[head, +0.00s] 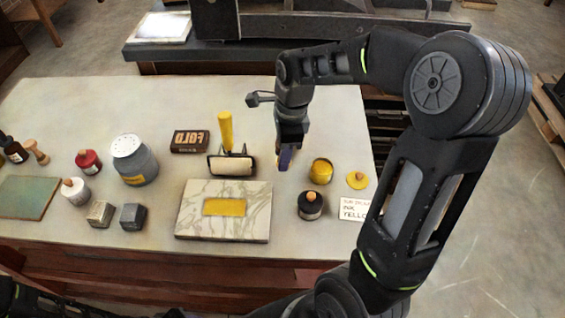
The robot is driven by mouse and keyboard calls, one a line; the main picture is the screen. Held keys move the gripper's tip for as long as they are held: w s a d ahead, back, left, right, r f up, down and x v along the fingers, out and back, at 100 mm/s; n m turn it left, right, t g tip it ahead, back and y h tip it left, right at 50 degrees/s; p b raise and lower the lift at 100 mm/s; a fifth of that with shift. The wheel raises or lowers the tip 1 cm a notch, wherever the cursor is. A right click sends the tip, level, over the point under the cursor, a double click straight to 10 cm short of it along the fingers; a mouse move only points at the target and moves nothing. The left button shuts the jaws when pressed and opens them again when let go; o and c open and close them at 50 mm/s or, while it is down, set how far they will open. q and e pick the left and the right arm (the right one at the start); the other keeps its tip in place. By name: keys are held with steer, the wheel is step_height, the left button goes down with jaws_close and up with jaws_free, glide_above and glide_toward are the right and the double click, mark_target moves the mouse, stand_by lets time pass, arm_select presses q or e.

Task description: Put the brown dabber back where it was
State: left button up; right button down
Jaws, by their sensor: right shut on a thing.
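My right gripper (285,158) points down over the table, between the roller and the open yellow pot. It is shut on a small, mostly hidden thing that shows only a dark purple and tan edge; I cannot tell if this is the brown dabber. A brown wooden piece with a rounded knob (36,151) stands at the far left of the table; I cannot tell if this is the dabber either. My left gripper is not in view.
A roller with a yellow handle (227,132) and a marbled slab with yellow ink (256,223) lie left of the gripper. An open yellow pot (321,172), its lid (356,180) and a black corked jar (310,206) stand right. The table's back middle is clear.

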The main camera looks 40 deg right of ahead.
steer(key=shift+f, duration=1.85)
steer(key=shift+f, duration=0.1)
steer(key=shift+f, duration=0.15)
steer(key=c, duration=0.9)
jaws_free()
steer(key=shift+c, duration=0.2)
steer(key=r, duration=0.4)
steer(key=d+r, duration=0.1)
steer(key=r, duration=0.7)
steer(key=shift+s+d+r, duration=0.15)
steer(key=shift+s+r, duration=0.1)
steer(key=shift+s, duration=0.1)
